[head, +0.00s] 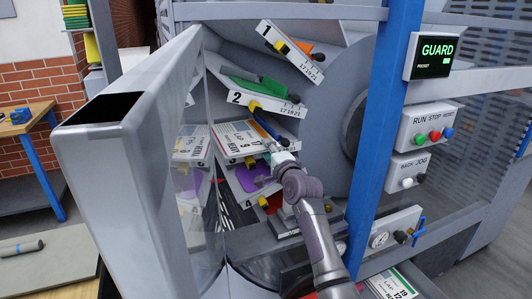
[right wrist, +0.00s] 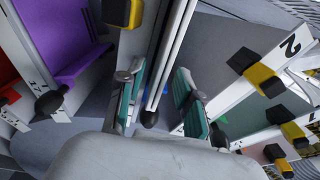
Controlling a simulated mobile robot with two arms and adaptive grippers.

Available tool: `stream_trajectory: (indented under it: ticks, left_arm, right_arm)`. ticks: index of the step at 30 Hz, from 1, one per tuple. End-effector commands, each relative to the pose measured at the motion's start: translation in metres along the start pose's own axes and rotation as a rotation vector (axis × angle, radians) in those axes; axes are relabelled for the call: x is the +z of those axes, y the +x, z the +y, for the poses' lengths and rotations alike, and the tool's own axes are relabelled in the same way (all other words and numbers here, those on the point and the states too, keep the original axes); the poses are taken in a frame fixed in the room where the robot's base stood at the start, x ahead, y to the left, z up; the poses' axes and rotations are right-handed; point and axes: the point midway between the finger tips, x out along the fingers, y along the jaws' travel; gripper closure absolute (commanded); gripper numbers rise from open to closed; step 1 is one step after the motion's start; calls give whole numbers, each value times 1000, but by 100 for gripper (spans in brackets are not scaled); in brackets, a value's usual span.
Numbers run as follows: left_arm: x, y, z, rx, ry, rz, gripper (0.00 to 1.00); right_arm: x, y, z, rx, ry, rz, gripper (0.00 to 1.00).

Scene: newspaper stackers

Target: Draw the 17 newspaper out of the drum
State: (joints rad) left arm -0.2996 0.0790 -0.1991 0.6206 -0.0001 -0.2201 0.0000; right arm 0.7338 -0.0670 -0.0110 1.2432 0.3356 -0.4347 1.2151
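The drum (head: 335,60) has several slanted pockets. A white newspaper (head: 240,138) with a printed 17 lies in a middle pocket, left of my right gripper. My right gripper (head: 268,172) reaches into the drum beside that pocket's lower right end. In the right wrist view the gripper (right wrist: 157,88) has its two teal-padded fingers apart. A narrow, pale, layered edge (right wrist: 168,60) runs between them, with a gap to the pads. I cannot tell there whether that edge is the newspaper or a pocket plate. My left gripper does not show.
The tall grey guard door (head: 125,165) stands open at left. A blue post (head: 383,130) with a GUARD display (head: 433,56) and button boxes (head: 433,130) is at right. Pockets above hold a green item (head: 258,88) and an orange item (head: 304,47). Black-knobbed yellow clips (right wrist: 257,75) stick out near the fingers.

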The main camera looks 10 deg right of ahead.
Motion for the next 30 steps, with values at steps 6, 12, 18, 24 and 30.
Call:
stream_trajectory:
  ticks: [6,12,18,24,30]
  left_arm:
    - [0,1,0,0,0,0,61]
    - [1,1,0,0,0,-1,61]
    - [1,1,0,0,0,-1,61]
    - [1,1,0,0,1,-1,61]
    - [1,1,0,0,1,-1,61]
  right_arm:
    - [0,4,0,0,1,0,65]
    - [0,4,0,0,0,0,69]
    - [0,3,0,0,0,0,85]
    - [0,3,0,1,0,0,100]
    - [0,3,1,1,0,0,100]
